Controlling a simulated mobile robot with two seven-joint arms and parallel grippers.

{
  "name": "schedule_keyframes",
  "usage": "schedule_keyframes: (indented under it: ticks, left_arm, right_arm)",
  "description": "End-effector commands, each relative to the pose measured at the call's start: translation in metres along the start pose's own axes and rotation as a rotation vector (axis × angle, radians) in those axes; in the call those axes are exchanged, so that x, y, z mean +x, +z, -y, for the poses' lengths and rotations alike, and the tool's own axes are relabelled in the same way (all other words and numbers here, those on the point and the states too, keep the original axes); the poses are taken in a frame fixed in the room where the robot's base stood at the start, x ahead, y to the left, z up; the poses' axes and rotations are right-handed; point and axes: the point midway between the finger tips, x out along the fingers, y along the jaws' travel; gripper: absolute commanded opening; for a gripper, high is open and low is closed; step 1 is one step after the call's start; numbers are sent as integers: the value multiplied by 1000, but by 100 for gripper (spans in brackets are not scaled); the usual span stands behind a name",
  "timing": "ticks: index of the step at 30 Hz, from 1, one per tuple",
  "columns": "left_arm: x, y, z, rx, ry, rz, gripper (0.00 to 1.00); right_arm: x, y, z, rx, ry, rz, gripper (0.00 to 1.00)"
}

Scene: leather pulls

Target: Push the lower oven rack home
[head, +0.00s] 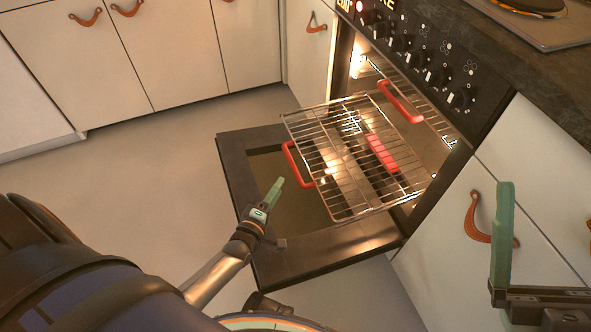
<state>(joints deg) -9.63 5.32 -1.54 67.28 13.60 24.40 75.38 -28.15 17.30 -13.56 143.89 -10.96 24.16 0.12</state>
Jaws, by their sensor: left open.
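The oven (462,130) is open, its door folded down flat. A silver wire rack (335,205) sticks far out of the oven over the door. It has a red handle (290,160) on its front edge. It appears to be the lower rack. A second red handle (399,103) sits farther in and higher, at the oven mouth. My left gripper (273,205) is open and empty, in front of the rack's front edge and apart from its handle. My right gripper (502,235) shows only in part at the lower right; its other finger is not clear.
The oven door (275,262) lies low under the rack. A red bar (381,152) shows through the wires; its mount is unclear. White cabinets (170,55) with leather pulls stand behind, and a dark worktop (560,85) is at right. The floor (150,170) at left is clear.

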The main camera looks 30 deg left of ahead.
Motion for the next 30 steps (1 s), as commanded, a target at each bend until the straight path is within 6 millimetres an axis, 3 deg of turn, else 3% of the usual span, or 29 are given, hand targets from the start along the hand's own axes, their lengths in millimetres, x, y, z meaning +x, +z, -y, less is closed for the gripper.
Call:
schedule_keyframes:
  ticks: [15, 21, 30]
  left_arm:
    - [98, 1, 3, 2, -1, 1, 52]
    - [113, 1, 1, 3, -2, 1, 52]
    - [115, 1, 0, 3, -3, 2, 52]
  right_arm:
    - [-32, 35, 20, 19, -14, 24, 100]
    - [-36, 40, 23, 13, -18, 28, 100]
    - [-36, 40, 23, 12, -19, 31, 100]
